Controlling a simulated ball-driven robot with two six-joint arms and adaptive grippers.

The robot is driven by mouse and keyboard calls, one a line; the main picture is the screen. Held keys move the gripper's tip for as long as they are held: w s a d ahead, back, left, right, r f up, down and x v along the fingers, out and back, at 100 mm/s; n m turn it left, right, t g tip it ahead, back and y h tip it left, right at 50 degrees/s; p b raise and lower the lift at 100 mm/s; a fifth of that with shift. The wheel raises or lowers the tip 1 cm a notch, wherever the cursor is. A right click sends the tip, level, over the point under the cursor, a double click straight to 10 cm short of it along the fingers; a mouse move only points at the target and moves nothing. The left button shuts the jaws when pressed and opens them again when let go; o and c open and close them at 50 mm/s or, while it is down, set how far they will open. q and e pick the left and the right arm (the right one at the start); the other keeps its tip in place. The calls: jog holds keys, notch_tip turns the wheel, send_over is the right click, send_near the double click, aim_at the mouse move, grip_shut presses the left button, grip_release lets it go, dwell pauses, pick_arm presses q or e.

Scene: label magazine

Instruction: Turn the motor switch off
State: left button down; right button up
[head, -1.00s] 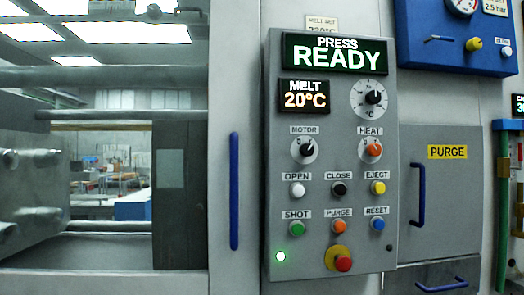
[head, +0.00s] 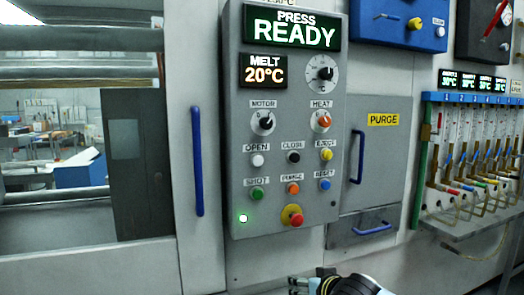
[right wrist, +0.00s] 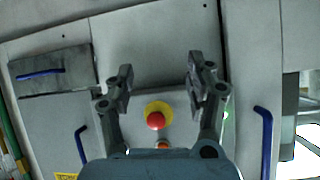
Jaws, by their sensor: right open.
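The motor switch (head: 263,122) is a black rotary knob on a white dial under the MOTOR label, on the left of the grey control panel (head: 235,180) in the head view. I cannot clearly read its pointer's setting. My right gripper (head: 300,284) shows at the bottom edge of the head view, below the panel and apart from the switch. In the right wrist view its two fingers (right wrist: 158,82) are spread and empty, with the red emergency button (right wrist: 156,120) seen between them. The motor switch is hidden there.
An orange-marked heat knob (head: 320,121) sits right of the motor switch, with coloured push buttons below. A blue door handle (head: 198,160) stands left of the panel. A purge door handle (head: 357,158) and a rack of tubes (head: 470,160) are to the right.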

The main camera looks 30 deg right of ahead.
jog(key=w+a+r+m+t+p, duration=0.1)
jog(key=w+r+t, duration=0.15)
jog(key=r, duration=0.85)
jog(key=w+r+m+t+p, duration=0.1)
jog(key=w+r, duration=0.2)
jog(key=r, duration=0.8)
jog(key=t+p, duration=0.2)
jog(key=t, duration=0.1)
send_near(268, 123)
jog(key=shift+m+h, duration=0.3)
jog(key=shift+m, duration=0.1)
jog(key=p+x, duration=0.2)
jog(key=x, duration=0.7)
jog(key=shift+a, duration=0.2)
jog(key=shift+w+f, duration=0.1)
jog(key=shift+w, duration=0.25)
pick_arm(q)
notch_tip(268, 123, up, 7)
jog(key=shift+s+a+r, duration=0.15)
jog(key=shift+a, duration=0.15)
pick_arm(e)
jog(key=shift+c, duration=0.2)
grip_shut()
